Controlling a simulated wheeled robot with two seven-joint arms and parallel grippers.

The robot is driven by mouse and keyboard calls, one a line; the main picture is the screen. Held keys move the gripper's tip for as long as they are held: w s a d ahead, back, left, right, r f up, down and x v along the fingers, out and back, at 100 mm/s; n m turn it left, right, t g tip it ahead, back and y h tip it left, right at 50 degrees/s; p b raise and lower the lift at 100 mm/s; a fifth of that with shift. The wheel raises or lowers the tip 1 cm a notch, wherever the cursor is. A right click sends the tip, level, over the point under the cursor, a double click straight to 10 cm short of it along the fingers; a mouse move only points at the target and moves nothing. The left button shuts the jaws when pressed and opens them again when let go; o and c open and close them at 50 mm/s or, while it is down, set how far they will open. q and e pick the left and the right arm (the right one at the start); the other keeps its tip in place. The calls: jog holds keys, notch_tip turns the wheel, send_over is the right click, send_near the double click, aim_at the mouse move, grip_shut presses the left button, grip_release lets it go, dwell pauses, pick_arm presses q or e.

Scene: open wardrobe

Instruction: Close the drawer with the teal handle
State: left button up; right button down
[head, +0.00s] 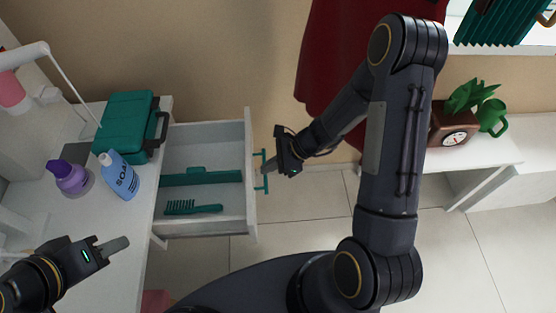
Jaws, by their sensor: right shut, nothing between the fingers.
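The drawer (250,185) is pulled out to the right from a white cabinet, and its inside shows. Its teal handle (265,184) is on the drawer's right-hand front face. My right gripper (271,169) is shut and empty, with its fingertips at the handle and pointing left. I cannot tell whether they touch it. My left gripper (117,246) is at the lower left, above the white top and apart from the drawer. Its fingers look close together, but whether it is open or shut is unclear.
Inside the drawer are a teal comb (194,208) and a longer teal item (200,177). A teal case (125,124), a blue soap bottle (119,177) and a purple bottle (68,177) stand on the white top (125,215). Open tiled floor (310,213) lies right of the drawer.

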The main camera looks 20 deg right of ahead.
jog(key=x, duration=0.3)
dwell(0.4)
jog(key=w+a, duration=0.3)
jog(key=a, duration=1)
jog(key=w+a, duration=0.4)
jog(key=a, duration=0.9)
jog(key=shift+w+r, duration=0.15)
jog(key=shift+w, duration=0.05)
jog(key=shift+a, duration=0.15)
